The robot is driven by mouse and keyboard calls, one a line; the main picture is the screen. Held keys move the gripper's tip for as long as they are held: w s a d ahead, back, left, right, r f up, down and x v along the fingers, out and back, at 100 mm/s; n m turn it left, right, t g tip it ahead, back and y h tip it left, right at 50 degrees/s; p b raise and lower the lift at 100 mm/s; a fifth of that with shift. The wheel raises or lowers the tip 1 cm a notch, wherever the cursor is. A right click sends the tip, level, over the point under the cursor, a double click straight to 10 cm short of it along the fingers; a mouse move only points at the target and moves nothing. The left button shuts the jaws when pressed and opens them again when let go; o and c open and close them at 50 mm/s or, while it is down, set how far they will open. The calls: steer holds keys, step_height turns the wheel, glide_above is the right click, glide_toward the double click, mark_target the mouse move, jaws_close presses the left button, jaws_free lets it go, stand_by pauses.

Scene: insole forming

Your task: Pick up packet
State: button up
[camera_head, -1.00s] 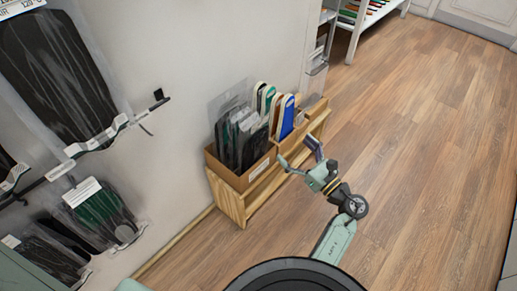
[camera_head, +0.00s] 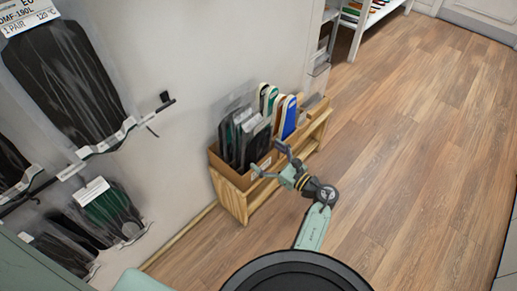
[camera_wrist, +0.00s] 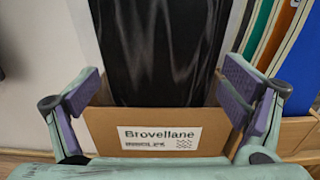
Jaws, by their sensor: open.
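In the wrist view a glossy black packet (camera_wrist: 155,50) stands upright in an open cardboard box (camera_wrist: 108,120) with a white "Brovellane" label (camera_wrist: 160,138). In the head view several dark packets (camera_head: 256,143) stand in the cardboard box (camera_head: 228,170) on a low wooden shelf. My gripper (camera_head: 268,158) is open and empty at the front of this box. In the wrist view its two purple-padded fingers (camera_wrist: 160,90) are spread to either side of the black packet, which shows between them. I cannot tell how far the packet is beyond the fingertips.
The wooden shelf (camera_head: 232,203) is against the white wall. More packets hang on wall hooks (camera_head: 65,75) at the left. The wooden floor (camera_head: 400,190) at the right is clear.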

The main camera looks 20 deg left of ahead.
steer(key=shift+w+a, duration=0.2)
steer(key=shift+a, duration=0.25)
steer(key=c, duration=1.3)
